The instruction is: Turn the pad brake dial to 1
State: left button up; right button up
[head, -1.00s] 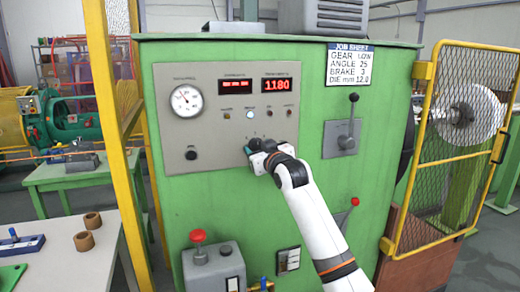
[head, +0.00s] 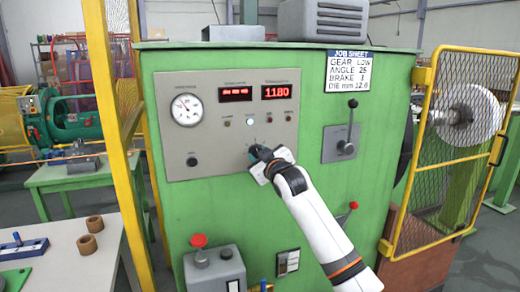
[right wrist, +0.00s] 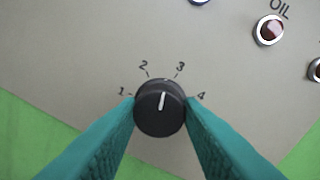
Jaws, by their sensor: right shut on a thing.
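The pad brake dial (right wrist: 153,121) is a round black knob with a white pointer line. Numbers 1 to 4 stand around its upper side on the grey panel. The pointer is just right of straight up, between 2 and 3 and nearer 3. My right gripper (right wrist: 160,109) has its two teal fingers shut on the dial, one on each side. In the head view my right gripper (head: 261,153) is at the lower edge of the panel and hides the dial. My left gripper is not in view.
The grey control panel (head: 225,145) carries a gauge (head: 187,109), red displays (head: 277,91) and small lamps. A lever (head: 348,130) is right of it, and a job sheet (head: 348,70) is above. A red-topped button box (head: 213,268) stands below. A yellow mesh guard (head: 450,150) is at right.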

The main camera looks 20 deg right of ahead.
jog(key=n+h+p, duration=0.1)
jog(key=n+p, duration=0.9)
jog(key=n, duration=0.2)
jog(key=shift+r, duration=0.2)
jog(key=shift+a+f+n+p, duration=0.15)
jog(key=shift+n+p, duration=1.15)
jog(key=shift+n, duration=0.7)
jog(key=o, duration=1)
jog(key=shift+c, duration=0.2)
jog(key=shift+s, duration=0.15)
